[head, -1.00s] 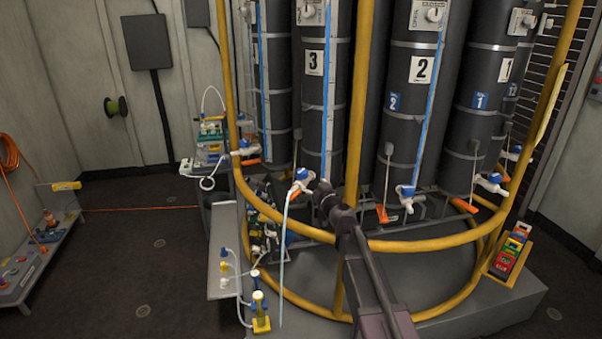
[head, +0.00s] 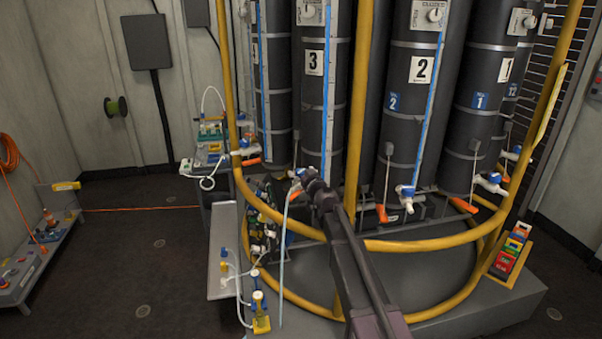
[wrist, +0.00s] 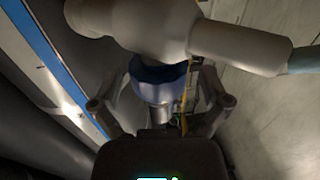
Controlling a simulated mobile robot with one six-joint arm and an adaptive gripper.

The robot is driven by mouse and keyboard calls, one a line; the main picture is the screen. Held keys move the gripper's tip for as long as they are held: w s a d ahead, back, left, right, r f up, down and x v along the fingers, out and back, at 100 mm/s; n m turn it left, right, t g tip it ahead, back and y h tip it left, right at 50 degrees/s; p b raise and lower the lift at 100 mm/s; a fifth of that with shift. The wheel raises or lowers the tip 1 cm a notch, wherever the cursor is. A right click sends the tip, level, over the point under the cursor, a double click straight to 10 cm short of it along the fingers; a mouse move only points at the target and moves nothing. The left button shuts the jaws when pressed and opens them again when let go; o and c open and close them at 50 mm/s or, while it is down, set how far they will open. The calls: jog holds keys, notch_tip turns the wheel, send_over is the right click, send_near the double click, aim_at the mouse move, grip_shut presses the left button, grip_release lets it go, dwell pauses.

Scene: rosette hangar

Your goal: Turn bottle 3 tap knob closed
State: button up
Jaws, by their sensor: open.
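Bottle 3 (head: 312,100) is a tall dark cylinder with a white label marked 3, standing behind the yellow rail. Its tap, a white fitting, is low on its front and mostly hidden by my gripper (head: 305,180) in the head view. In the wrist view, the white tap body (wrist: 150,25) crosses the top, and the blue tap knob (wrist: 158,75) lies below it. My gripper (wrist: 160,105) is open, with one finger on each side of the blue knob. I cannot tell whether the fingers touch it. A pale hose (head: 283,240) hangs down from the tap.
A yellow rail (head: 400,245) curves in front of the bottles, under my arm. Bottle 2 (head: 415,110) and its blue-knobbed tap (head: 404,190) stand to the right. A grey shelf (head: 222,250) with small valves and tubing is at the lower left. Open floor lies farther left.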

jog(key=c, duration=1.2)
jog(key=shift+o, duration=0.2)
jog(key=shift+m+t+h, duration=0.6)
jog(key=shift+m+h, duration=0.3)
jog(key=shift+h, duration=0.4)
jog(key=shift+w+a+m+t+h, duration=0.1)
jog(key=shift+m+t+h, duration=0.3)
jog(key=shift+m+h, duration=1.5)
jog(key=m+h, duration=0.2)
jog(key=h, duration=0.2)
jog(key=m+g+h, duration=0.1)
jog(key=m+h, duration=0.1)
jog(key=h, duration=0.2)
jog(key=shift+w+h, duration=0.1)
jog(key=shift+h, duration=0.3)
jog(key=m+g+h, duration=0.5)
jog(key=h, duration=0.1)
jog(key=shift+m+h, duration=0.3)
jog(key=shift+m+g+h, duration=1.1)
jog(key=shift+m+g, duration=0.2)
jog(key=shift+g, duration=0.5)
jog(key=shift+d+g, duration=0.2)
jog(key=shift+g, duration=0.1)
